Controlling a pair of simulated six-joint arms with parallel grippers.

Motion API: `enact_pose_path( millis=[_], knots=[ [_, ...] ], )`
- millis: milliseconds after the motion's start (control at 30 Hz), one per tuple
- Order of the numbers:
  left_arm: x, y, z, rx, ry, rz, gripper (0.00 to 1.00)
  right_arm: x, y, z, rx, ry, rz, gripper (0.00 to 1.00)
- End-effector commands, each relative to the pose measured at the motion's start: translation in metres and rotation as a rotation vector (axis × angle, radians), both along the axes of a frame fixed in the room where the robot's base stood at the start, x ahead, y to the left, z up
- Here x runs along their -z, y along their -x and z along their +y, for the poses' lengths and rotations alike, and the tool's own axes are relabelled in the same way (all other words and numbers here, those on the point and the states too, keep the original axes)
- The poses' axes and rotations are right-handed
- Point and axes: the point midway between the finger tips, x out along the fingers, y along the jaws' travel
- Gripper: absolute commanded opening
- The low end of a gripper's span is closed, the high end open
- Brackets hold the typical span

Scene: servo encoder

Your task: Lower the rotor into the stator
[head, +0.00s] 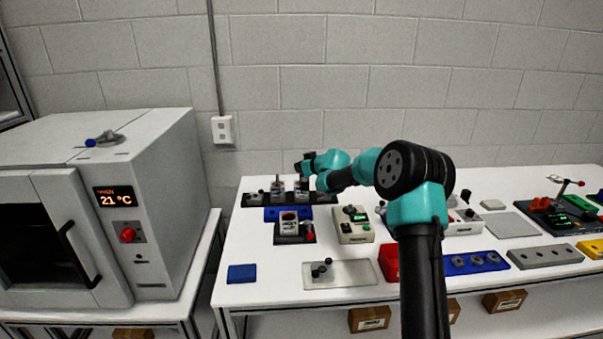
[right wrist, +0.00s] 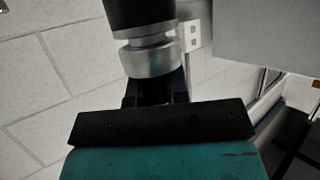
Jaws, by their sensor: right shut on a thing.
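My right gripper (head: 303,167) reaches over the back left of the table, above a dark rack. In the right wrist view its black jaws (right wrist: 155,92) are shut on a round part with a silver collar and a dark body (right wrist: 149,58), which looks like the rotor. In the head view the held part is too small to make out. A silver housing with a dark reddish opening (head: 288,222) stands on a dark base in front of the rack; it may be the stator, but I cannot tell for sure. The held part appears apart from it. My left gripper is not in view.
The dark rack (head: 256,199) holds several small metal parts. A beige box with a display (head: 354,226), a pale tray (head: 341,274), a red bin (head: 389,263) and a blue block (head: 241,273) lie nearby. An oven (head: 150,220) stands left.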

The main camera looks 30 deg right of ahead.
Motion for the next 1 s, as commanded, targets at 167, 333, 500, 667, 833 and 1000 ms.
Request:
enact_pose_path(
  millis=[167, 333, 500, 667, 833, 1000],
  knots=[
    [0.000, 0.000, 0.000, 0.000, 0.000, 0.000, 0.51, -0.002, 0.000, 0.000, 0.000, 0.000, -0.003, 0.00],
    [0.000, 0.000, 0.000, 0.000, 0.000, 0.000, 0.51, -0.002, 0.000, 0.000, 0.000, 0.000, -0.003, 0.00],
    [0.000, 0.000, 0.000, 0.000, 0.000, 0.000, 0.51, -0.004, 0.001, 0.003, -0.011, 0.002, -0.005, 0.00],
    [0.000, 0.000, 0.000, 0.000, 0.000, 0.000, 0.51, -0.013, 0.010, 0.020, -0.076, 0.006, -0.017, 0.00],
    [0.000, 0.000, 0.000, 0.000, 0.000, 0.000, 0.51, -0.030, 0.032, 0.056, -0.213, 0.010, -0.026, 0.00],
    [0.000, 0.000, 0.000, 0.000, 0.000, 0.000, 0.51, -0.040, 0.058, 0.092, -0.354, 0.005, -0.016, 0.00]
  ],
)
